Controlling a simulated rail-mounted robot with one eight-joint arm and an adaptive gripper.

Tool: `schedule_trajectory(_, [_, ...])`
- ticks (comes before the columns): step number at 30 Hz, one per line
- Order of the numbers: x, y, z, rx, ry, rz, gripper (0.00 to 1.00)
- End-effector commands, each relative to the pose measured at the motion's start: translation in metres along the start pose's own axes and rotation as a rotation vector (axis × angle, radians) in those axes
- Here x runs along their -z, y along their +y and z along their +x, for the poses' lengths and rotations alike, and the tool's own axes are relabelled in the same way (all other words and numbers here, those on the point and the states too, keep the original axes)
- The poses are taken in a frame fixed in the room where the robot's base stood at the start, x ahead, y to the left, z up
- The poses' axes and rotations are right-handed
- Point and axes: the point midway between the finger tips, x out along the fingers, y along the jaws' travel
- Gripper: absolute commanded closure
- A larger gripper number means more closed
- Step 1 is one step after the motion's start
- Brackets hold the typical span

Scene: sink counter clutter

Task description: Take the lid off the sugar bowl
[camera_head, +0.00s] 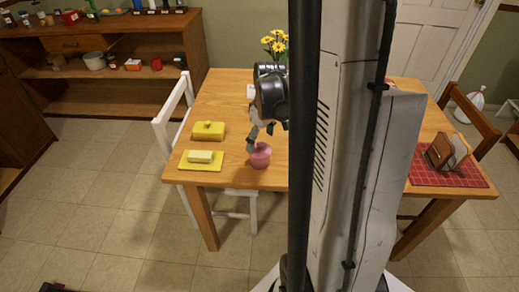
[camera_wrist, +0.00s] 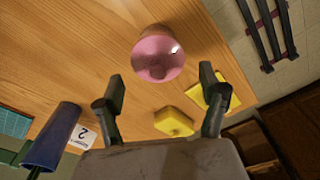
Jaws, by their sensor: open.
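The pink sugar bowl (camera_head: 260,157) stands near the front edge of the wooden table. It also shows in the wrist view (camera_wrist: 158,58) as a shiny pink round shape beyond my fingertips. I cannot make out where its lid ends and the bowl begins. My gripper (camera_head: 254,140) hangs close above and beside the bowl in the head view. In the wrist view my gripper (camera_wrist: 160,78) is open, with its two fingers spread wide and nothing between them. The bowl lies ahead of the gap between the fingers; I cannot tell whether a finger touches it.
Yellow flowers (camera_head: 275,43) stand at the back. My column hides the table's middle.

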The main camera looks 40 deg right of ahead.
Motion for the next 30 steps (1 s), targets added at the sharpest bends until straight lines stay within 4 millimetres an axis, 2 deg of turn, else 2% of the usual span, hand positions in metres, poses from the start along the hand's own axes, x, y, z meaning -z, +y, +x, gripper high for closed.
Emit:
schedule_trajectory(7, [0.001, 0.003, 0.029, 0.0, 0.0, 0.0, 0.26])
schedule_trajectory(17, [0.001, 0.003, 0.034, 0.0, 0.0, 0.0, 0.26])
schedule_trajectory(29, [0.001, 0.003, 0.034, 0.0, 0.0, 0.0, 0.77])
schedule_trajectory(30, [0.001, 0.003, 0.034, 0.0, 0.0, 0.0, 0.78])
